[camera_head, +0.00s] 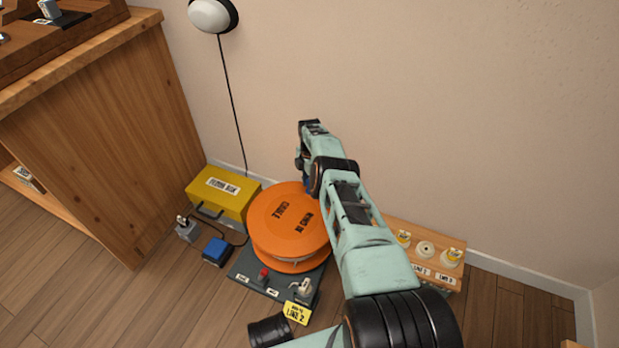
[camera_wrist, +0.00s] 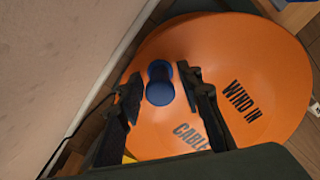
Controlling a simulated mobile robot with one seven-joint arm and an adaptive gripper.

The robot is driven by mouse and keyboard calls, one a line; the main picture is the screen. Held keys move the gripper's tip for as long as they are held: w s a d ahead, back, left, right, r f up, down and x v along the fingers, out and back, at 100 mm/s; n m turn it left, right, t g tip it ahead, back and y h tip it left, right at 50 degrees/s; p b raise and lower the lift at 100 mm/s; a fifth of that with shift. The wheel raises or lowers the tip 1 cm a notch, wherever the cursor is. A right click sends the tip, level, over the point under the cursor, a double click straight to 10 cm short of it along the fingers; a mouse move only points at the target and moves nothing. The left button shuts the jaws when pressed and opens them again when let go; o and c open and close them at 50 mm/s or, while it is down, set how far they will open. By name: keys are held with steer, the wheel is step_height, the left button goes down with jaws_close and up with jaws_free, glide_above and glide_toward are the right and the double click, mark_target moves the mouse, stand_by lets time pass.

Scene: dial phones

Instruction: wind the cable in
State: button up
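The orange cable reel (camera_head: 288,225) lies flat on a dark grey base (camera_head: 245,266) on the floor, against the wall. Its top reads "CABLE" and "WIND IN"; the wrist view shows this orange disc (camera_wrist: 235,60) close up. A blue knob (camera_wrist: 160,85) stands on the disc near its edge. My gripper (camera_wrist: 158,77) is open, with one dark finger on each side of the knob. In the head view my arm hides the reel's right edge and most of the gripper.
A yellow box (camera_head: 222,191) stands left of the reel, with a blue box (camera_head: 216,250) in front of it. A red button (camera_head: 263,274) and a yellow tag (camera_head: 297,313) are at the base's front. A wooden board (camera_head: 420,256) with white sockets lies right. A wooden cabinet (camera_head: 105,140) stands left.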

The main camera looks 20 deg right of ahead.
steer(key=shift+r, duration=6)
